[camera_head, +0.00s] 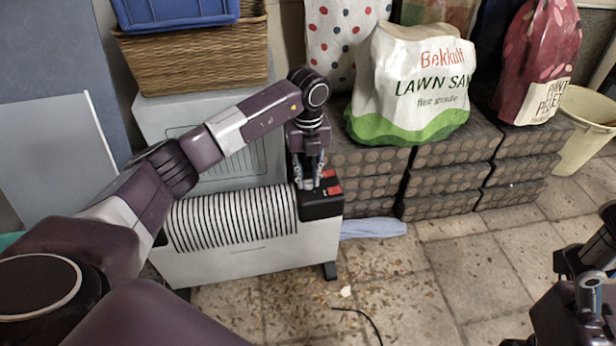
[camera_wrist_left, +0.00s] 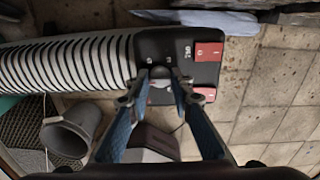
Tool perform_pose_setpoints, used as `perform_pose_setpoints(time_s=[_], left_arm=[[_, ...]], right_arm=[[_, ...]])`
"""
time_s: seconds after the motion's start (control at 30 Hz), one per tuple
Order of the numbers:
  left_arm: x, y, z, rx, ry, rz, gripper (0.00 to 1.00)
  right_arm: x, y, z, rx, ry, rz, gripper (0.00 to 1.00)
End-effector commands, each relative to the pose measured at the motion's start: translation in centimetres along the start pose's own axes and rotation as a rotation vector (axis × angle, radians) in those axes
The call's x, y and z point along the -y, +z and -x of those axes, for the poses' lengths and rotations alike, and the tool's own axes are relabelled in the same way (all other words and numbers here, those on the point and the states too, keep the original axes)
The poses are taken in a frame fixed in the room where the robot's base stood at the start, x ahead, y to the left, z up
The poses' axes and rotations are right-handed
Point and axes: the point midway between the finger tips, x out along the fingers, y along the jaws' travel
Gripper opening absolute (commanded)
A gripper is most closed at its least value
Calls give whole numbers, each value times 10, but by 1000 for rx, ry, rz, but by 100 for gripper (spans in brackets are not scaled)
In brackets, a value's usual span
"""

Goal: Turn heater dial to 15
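The heater (camera_head: 240,226) is a white unit with a black ribbed grille and a black control panel (camera_head: 320,207) at its right end. The panel also shows in the left wrist view (camera_wrist_left: 220,76), with two red switches (camera_wrist_left: 208,52) and small white markings. The heater dial (camera_wrist_left: 160,84) is a small round part on the panel, partly hidden by my fingertips. My left gripper (camera_head: 310,184) points down at the panel; in the left wrist view its fingers (camera_wrist_left: 160,94) stand apart on either side of the dial. Contact is unclear. My right gripper (camera_head: 590,280) is at the right edge, partly cut off.
A wicker basket (camera_head: 196,55) with a blue crate stands on a white box behind the heater. Dark patterned blocks (camera_head: 445,180) carry a lawn sand bag (camera_head: 415,85). A bucket (camera_head: 585,130) is at the right. The tiled floor in front has debris and a cable.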

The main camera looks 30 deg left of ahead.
Motion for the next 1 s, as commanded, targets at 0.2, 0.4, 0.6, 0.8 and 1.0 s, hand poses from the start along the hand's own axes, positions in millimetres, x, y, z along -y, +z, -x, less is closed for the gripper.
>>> perform_pose_setpoints(time_s=[0.2, 0.4, 0.6, 0.8, 1.0], left_arm=[[0, 0, 0, 0, 1, 0, 0], [0, 0, 1, -1, 1, -19, 0], [0, 0, 3, -2, 1, -99, 0], [0, 0, 4, 0, 1, -253, 0], [0, 0, 4, 0, 2, -441, 0]], right_arm=[[0, 0, 0, 0, 0, 0, 81], [0, -1, -3, -3, 1, 0, 81], [-1, -2, -3, 15, 11, -3, 81], [-2, -1, 9, 78, 29, -9, 81], [-2, -4, 7, 100, 41, -13, 81]])
